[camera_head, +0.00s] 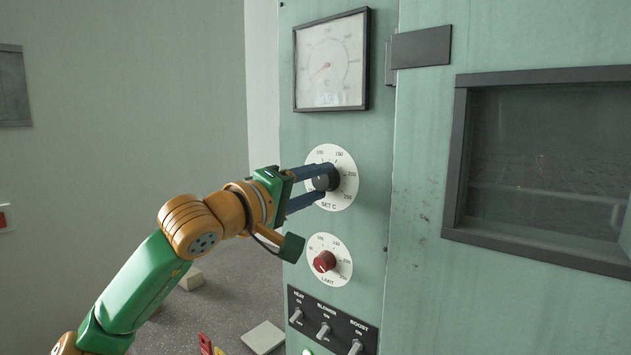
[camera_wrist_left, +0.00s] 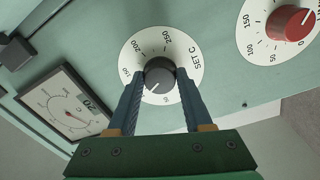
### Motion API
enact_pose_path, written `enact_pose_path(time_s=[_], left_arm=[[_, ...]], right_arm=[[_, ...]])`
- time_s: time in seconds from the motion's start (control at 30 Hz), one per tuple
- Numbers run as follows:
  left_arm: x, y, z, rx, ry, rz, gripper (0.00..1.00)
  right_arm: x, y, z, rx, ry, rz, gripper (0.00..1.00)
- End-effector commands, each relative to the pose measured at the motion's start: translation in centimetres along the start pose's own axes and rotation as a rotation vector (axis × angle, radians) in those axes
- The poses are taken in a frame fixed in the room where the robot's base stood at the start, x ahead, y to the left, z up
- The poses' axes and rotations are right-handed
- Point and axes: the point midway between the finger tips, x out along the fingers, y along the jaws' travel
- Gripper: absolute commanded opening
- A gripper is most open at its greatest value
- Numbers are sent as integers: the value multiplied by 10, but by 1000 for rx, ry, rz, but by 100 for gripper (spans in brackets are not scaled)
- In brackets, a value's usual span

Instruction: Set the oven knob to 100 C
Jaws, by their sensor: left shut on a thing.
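The oven knob is a dark grey knob (camera_head: 327,179) on the white SET C dial (camera_head: 345,202) of the green panel. My left gripper (camera_head: 322,185) reaches it from the left, with its two blue fingers shut on the knob's sides. In the left wrist view, the fingers (camera_wrist_left: 159,88) flank the knob (camera_wrist_left: 160,70). The knob's white pointer mark faces down and slightly left there, towards the low-number side of the dial (camera_wrist_left: 190,46). The 100 mark is covered by a finger in that view, so the exact reading is unclear. My right gripper is out of view.
Below is a red LIMIT knob (camera_head: 324,261) on its own dial, then a black switch panel (camera_head: 331,325) with HEAT, BLOWER and BOOST toggles. A square gauge (camera_head: 331,62) hangs above. The windowed oven door (camera_head: 425,200) is right. Loose blocks (camera_head: 263,337) lie on the floor.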

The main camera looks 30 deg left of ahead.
Motion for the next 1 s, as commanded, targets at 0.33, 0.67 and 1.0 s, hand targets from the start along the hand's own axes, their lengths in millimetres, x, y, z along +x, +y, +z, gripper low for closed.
enact_pose_path(time_s=[0.33,0.67,1.0], left_arm=[[-1,4,-2,12,5,11,0],[-1,3,-2,11,3,7,81],[-22,-3,0,12,5,7,81]], right_arm=[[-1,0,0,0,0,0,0],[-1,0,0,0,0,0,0],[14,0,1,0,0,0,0]])
